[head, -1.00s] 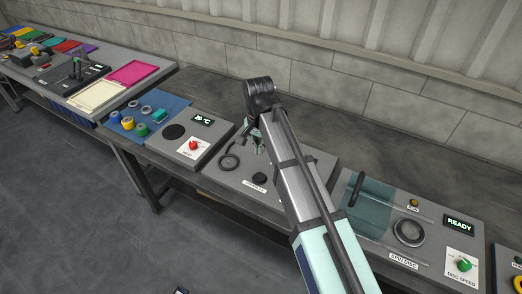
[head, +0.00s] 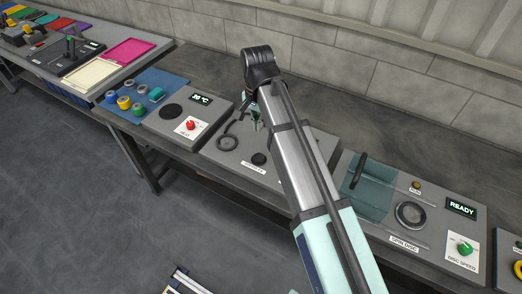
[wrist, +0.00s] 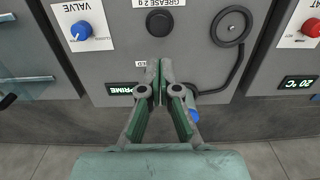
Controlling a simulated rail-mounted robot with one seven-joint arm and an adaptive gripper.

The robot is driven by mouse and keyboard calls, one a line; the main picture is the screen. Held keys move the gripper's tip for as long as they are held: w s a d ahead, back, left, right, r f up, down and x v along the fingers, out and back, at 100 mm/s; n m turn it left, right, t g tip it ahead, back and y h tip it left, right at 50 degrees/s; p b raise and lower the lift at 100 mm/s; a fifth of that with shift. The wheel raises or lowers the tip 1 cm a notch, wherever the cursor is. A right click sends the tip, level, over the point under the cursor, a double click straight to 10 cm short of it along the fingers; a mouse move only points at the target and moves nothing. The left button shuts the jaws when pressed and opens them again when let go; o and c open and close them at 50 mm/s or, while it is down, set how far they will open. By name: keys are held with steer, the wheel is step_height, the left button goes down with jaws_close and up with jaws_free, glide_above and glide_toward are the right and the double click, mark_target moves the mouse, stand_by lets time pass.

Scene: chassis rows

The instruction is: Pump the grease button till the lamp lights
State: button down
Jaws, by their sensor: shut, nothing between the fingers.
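My gripper (wrist: 159,64) is shut and empty. Its fingertips appear just below the button in the wrist view, apart from it in the picture; their height over the panel is unclear. A small display reading PRIME (wrist: 120,89) sits left of the fingers. I see no lit lamp; part of a small label beside the fingertips is covered, and what lies behind the fingers is hidden.
A blue valve knob (wrist: 81,31) is left of the button in the wrist view, and a black ring with a hose (wrist: 231,26) is right. In the head view, a heat panel with a red knob (head: 191,125) and a spin disc panel (head: 410,214) flank this panel.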

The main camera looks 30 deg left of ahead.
mark_target(259, 157)
steer(key=shift+f, duration=0.1)
step_height(259, 157, down, 13)
steer(key=p, duration=0.4)
steer(key=shift+f, duration=0.4)
steer(key=shift+f+b, duration=0.55)
steer(key=shift+f, duration=0.4)
steer(key=shift+r+p, duration=0.45)
steer(key=shift+r, duration=0.05)
step_height(259, 157, up, 13)
steer(key=b, duration=0.1)
steer(key=shift+r, duration=0.15)
